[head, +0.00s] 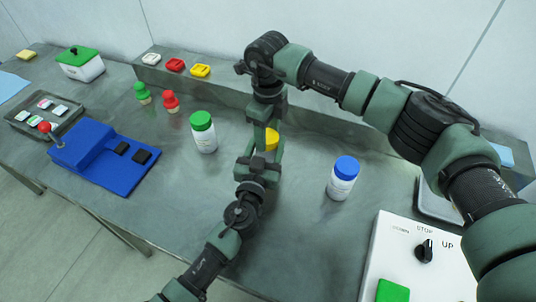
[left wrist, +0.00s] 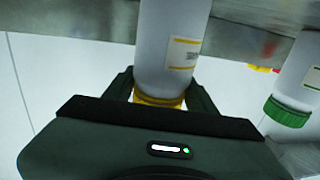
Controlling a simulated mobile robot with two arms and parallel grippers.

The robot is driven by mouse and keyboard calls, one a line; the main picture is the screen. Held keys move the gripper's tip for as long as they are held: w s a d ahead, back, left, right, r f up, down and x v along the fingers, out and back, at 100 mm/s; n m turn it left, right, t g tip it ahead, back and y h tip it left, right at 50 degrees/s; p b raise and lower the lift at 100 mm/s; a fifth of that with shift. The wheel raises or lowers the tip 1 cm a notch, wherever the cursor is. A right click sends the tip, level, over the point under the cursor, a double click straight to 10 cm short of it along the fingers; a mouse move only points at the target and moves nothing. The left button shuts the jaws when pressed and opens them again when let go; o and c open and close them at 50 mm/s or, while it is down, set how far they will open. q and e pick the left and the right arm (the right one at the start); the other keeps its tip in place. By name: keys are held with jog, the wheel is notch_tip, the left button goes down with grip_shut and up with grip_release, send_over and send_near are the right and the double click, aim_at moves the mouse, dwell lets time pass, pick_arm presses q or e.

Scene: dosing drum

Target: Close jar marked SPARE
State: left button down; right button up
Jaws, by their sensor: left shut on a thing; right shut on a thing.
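A white jar with a yellow lid (head: 271,138) is at mid-table between my two grippers; most of it is hidden in the head view. In the left wrist view, which looks upside down, its white body (left wrist: 168,45) and yellow lid (left wrist: 158,98) show between the fingers. My left gripper (head: 259,158) comes from the front and is shut on the jar. My right gripper (head: 267,134) points down from above and is shut at the yellow lid. The label print is too small to read, so I cannot confirm SPARE.
A green-lidded jar (head: 203,133) stands left and a blue-lidded jar (head: 343,178) right. A blue fixture (head: 105,160), a red peg (head: 170,102) and a green peg (head: 142,93) are further left. A white control box (head: 400,262) is front right. The front middle table is clear.

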jog(key=shift+m, duration=0.3)
jog(key=o, duration=1.6)
jog(key=shift+c, duration=0.2)
jog(key=shift+r, duration=2.3)
jog(key=shift+c, duration=0.4)
